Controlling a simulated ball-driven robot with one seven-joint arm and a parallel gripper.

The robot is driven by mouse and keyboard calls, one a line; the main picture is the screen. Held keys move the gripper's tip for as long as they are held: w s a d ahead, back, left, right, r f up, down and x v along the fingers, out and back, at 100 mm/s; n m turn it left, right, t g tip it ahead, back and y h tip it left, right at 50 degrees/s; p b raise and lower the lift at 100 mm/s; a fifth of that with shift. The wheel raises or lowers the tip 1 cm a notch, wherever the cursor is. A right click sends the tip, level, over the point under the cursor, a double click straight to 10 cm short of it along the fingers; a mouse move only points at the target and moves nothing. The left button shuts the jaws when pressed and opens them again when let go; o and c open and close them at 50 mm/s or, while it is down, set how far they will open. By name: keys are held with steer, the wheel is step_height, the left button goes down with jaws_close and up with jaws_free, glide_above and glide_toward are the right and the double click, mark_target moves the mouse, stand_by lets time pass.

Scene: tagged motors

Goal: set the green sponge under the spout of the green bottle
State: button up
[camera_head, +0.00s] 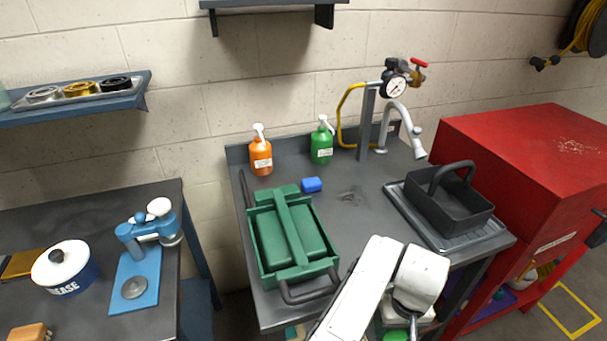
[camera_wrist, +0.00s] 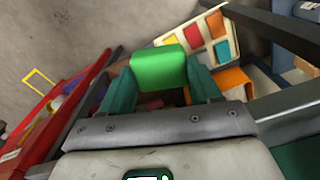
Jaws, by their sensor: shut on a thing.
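The green bottle (camera_head: 321,146) with a white spout stands upright at the back of the workbench, right of an orange bottle. The green sponge (camera_wrist: 158,70) is a bright green block in the wrist view. My gripper (camera_wrist: 160,82) is shut on it, with a teal finger at each side. The space below the held sponge looks like a lower level with other items. In the head view my white arm reaches down over the bench's front edge, and the fingers are mostly hidden there.
A green toolbox (camera_head: 266,278) fills the bench's left front. A dark caddy (camera_head: 455,216) stands at right. A tray of coloured pieces (camera_wrist: 231,46) lies beyond the sponge.

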steer(key=s+f, duration=0.4)
steer(key=f, duration=0.1)
steer(key=shift+a, duration=0.1)
stand_by(0.4)
